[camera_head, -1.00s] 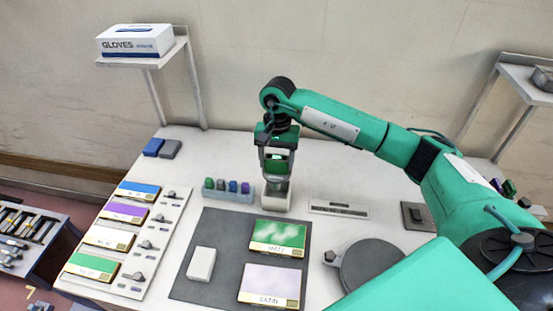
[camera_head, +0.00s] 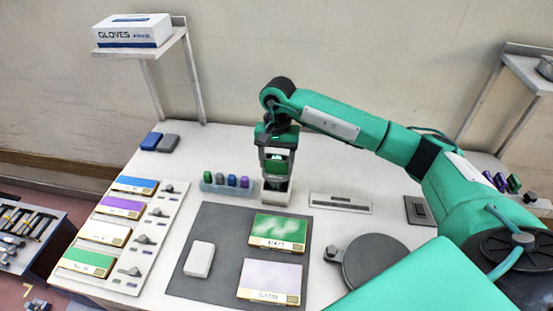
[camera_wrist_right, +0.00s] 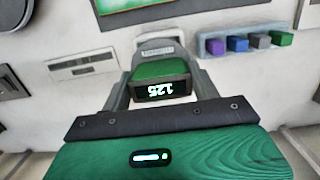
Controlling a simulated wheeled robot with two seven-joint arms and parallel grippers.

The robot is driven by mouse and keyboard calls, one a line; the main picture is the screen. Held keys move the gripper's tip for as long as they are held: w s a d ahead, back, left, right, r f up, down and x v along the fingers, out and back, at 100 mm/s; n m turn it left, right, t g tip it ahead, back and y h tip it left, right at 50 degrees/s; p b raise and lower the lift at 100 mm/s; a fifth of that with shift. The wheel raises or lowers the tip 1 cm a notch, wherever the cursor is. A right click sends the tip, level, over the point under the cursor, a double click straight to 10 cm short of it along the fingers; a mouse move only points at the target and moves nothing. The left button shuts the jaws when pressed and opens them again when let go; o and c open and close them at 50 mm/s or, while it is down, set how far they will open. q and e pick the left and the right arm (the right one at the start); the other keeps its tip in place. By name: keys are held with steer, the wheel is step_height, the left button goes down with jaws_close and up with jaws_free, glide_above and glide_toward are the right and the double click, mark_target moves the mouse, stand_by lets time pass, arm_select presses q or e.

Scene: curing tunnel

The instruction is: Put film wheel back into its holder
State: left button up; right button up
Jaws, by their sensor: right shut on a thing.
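My right gripper (camera_head: 277,183) points down over the work table, behind the dark mat. It is shut on a green and dark piece with a lit display reading 125 (camera_wrist_right: 160,82), which shows between the fingers in the right wrist view. I take this piece to be the film wheel; no round wheel edge shows clearly. A pale block (camera_head: 277,197), which may be the holder, stands directly below the gripper. The fingers hide much of it, and I cannot tell whether the held piece touches it. My left gripper is not in view.
A rack of several coloured pieces (camera_head: 227,187) stands close left of the gripper. A dark mat (camera_head: 222,232) with panels lies in front. A round grey plate (camera_head: 375,262) is at right front. A label strip (camera_head: 340,202) lies right of the block. Shelves stand behind left and right.

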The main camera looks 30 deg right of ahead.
mark_target(277, 169)
steer(key=shift+f+b, duration=1.6)
steer(key=shift+f, duration=0.2)
steer(key=shift+f, duration=0.1)
steer(key=o, duration=1.5)
steer(key=shift+o, duration=0.2)
steer(key=shift+r+p, duration=1)
steer(key=shift+r, duration=2.55)
